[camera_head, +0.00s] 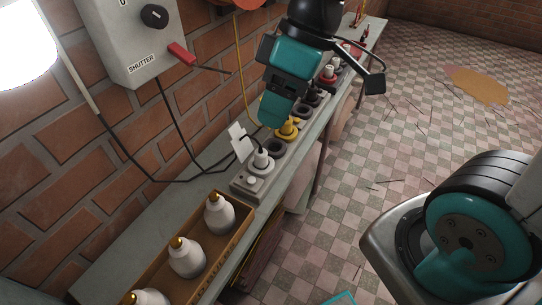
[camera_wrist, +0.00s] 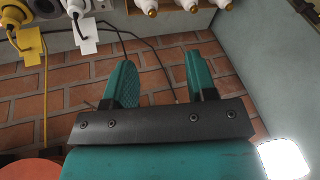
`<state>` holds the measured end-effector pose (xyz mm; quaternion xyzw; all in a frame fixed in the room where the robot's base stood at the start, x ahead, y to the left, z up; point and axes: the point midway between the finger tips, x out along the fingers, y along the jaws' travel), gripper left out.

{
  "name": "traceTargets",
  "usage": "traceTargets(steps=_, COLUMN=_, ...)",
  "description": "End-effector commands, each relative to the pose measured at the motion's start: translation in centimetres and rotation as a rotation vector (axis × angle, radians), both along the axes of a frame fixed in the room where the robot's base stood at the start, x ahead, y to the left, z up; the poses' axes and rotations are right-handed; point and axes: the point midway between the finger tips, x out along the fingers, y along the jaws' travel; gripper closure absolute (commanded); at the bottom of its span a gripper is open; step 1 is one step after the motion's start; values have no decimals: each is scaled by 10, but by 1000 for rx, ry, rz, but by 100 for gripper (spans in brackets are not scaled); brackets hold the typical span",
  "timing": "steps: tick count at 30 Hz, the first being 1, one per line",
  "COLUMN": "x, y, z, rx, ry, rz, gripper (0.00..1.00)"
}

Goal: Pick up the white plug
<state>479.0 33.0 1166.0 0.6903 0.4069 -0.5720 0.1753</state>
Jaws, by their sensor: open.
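The white plug (camera_head: 262,159) stands upright in the grey socket strip (camera_head: 242,183) on the shelf, with a dark cable and a white tag (camera_head: 240,143). In the wrist view the plug (camera_wrist: 75,8) is at the upper left, cut by the top edge, with its tag (camera_wrist: 86,36) below it. My gripper (camera_head: 273,112) is above the strip, nearer the yellow plug (camera_head: 287,130), which it partly overlaps in the picture. In the wrist view the two teal fingers of my gripper (camera_wrist: 162,80) are apart, with nothing between them. The white plug is outside the fingers.
A wooden tray (camera_head: 241,241) with white gold-capped bottles (camera_head: 187,257) stands at the near end of the shelf. A grey shutter box (camera_head: 140,45) with a red lever hangs on the brick wall. Cables run along the wall. Checkered floor lies right of the shelf.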

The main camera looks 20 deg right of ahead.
Motion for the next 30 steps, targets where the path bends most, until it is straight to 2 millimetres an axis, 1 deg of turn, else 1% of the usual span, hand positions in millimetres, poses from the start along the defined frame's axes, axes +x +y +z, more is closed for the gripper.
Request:
traceTargets(steps=1, x=31, y=-12, z=-32, rx=0, ry=-23, rz=58, gripper=48)
traceTargets(steps=2, x=47, y=-19, z=-43, rx=1, ry=-45, rz=104, gripper=48)
traceTargets(steps=3, x=68, y=-30, z=-58, rx=2, ry=-75, rz=162, gripper=48)
traceTargets(steps=6, x=111, y=-59, z=-93, rx=2, ry=-146, rz=299, gripper=48)
traceTargets(steps=9, x=140, y=-83, z=-121, rx=1, ry=-198, rz=404, gripper=48)
traceTargets(steps=10, x=146, y=-89, z=-127, rx=0, ry=-212, rz=428, gripper=48)
traceTargets(steps=12, x=155, y=-97, z=-137, rx=-1, ry=-233, rz=470, gripper=48)
traceTargets(steps=15, x=160, y=-98, z=-150, rx=-1, ry=-245, rz=499, gripper=48)
traceTargets(steps=17, x=161, y=-95, z=-159, rx=-1, ry=-244, rz=503, gripper=48)
traceTargets(steps=27, x=164, y=-64, z=-228, rx=-1, ry=-243, rz=504, gripper=48)
traceTargets(steps=30, x=166, y=-58, z=-241, rx=-1, ry=-245, rz=504, gripper=48)
